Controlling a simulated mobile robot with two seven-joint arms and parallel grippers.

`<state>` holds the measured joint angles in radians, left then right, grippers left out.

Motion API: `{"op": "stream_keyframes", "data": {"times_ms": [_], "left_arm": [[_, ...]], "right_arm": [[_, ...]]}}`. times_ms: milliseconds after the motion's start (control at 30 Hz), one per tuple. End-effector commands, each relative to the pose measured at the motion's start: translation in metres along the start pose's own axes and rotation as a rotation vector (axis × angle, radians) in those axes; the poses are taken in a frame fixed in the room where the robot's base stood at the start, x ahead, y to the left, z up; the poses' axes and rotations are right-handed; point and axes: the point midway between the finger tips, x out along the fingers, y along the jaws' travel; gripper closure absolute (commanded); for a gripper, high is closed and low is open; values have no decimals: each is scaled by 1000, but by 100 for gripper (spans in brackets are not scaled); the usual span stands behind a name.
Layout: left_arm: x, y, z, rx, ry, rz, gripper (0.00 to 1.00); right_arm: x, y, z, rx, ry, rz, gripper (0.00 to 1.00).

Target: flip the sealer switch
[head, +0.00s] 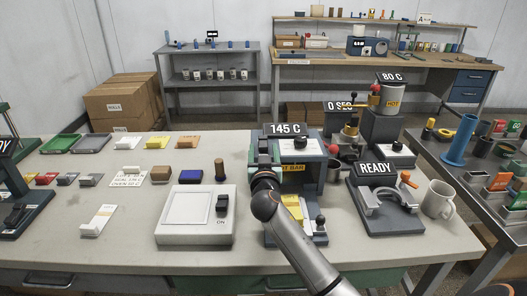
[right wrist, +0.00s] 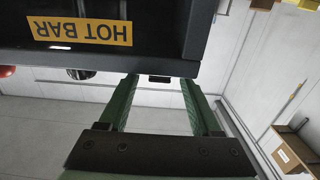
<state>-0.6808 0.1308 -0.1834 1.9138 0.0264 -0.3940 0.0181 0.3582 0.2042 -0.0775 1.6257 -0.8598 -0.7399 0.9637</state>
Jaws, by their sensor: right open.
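The sealer is a dark blue-grey machine with a 145 C sign (head: 285,129) on top and a yellow HOT BAR label (head: 292,168) on its front. That label shows upside down in the right wrist view (right wrist: 79,31). My right gripper (head: 264,147) is at the sealer's left side, with its arm crossing in front. In the right wrist view its green fingers (right wrist: 160,84) are apart. A small dark piece (right wrist: 159,79) shows between the fingertips at the sealer's edge; I cannot tell whether it is the switch, or whether anything touches. My left gripper is out of view.
Left of the sealer stands a white light box (head: 193,236) with a black switch (head: 222,203) marked ON. Right of it are a READY clamp device (head: 378,190) and a white mug (head: 438,200). Paper swatches and small blocks lie across the left of the table (head: 125,247).

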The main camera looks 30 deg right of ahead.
Motion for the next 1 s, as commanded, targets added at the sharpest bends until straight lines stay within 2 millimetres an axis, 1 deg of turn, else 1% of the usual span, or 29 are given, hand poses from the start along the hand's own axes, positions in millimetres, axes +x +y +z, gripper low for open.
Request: {"op": "stream_keyframes", "data": {"times_ms": [33,67,600,867,1000], "left_arm": [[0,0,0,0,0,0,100],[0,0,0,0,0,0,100],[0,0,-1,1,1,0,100],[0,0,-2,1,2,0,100],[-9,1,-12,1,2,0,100]], "right_arm": [[0,0,0,0,0,0,36],[0,0,0,0,0,0,40],[0,0,0,0,0,0,100],[0,0,0,0,-2,0,100],[0,0,-6,1,-29,2,100]]}}
